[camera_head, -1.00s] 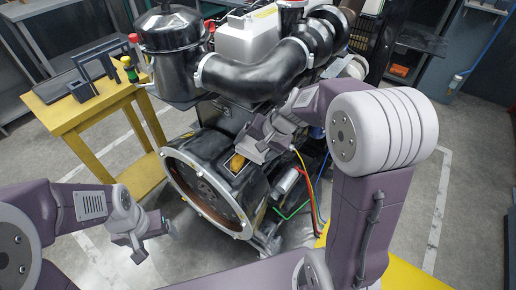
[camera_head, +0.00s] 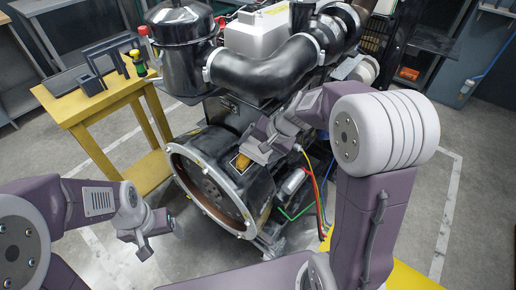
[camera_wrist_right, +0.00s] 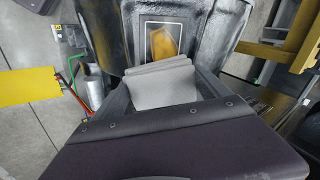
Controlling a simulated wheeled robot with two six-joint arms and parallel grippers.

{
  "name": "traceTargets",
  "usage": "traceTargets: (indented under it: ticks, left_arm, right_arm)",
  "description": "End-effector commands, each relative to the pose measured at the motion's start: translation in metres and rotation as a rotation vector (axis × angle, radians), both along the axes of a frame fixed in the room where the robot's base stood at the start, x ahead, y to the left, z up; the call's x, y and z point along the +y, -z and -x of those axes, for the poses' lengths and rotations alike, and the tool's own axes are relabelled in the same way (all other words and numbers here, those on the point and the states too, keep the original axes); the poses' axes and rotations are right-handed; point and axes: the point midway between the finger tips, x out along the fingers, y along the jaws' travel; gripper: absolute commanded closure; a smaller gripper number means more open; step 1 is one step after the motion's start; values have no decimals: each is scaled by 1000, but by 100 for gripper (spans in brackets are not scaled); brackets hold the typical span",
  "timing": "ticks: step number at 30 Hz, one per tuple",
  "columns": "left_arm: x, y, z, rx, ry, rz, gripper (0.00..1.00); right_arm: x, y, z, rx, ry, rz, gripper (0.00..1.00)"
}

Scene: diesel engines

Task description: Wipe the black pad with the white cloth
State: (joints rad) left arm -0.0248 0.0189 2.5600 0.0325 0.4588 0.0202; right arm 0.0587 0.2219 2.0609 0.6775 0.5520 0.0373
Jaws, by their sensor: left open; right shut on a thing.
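The black pad (camera_wrist_right: 148,34) is a dark square with a pale border on the engine's dark housing. An orange-yellow smear (camera_wrist_right: 165,42) is on it; the pad also shows small in the head view (camera_head: 242,160). My right gripper (camera_wrist_right: 160,98) is shut on the folded white cloth (camera_wrist_right: 160,84). The cloth's far edge overlaps the pad's near edge in the wrist view; I cannot tell whether they touch. In the head view my right gripper (camera_head: 259,150) is just right of the pad. My left gripper (camera_head: 145,245) is open and empty, low at the left, away from the engine.
The diesel engine (camera_head: 262,70) fills the middle, with a round flange (camera_head: 212,190) below the pad. Colored cables (camera_head: 316,190) hang right of it. A yellow table (camera_head: 78,108) with black parts and a green-yellow item stands at the left. Open floor lies between table and engine.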

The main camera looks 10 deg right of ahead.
Motion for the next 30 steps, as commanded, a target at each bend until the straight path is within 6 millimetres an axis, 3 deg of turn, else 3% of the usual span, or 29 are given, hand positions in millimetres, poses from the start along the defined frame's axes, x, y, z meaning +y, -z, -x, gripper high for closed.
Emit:
traceTargets:
  ticks: [30]
  left_arm:
    - [0, 11, 0, 0, 0, 0, 23]
  right_arm:
    - [8, 15, -6, 0, -1, 0, 55]
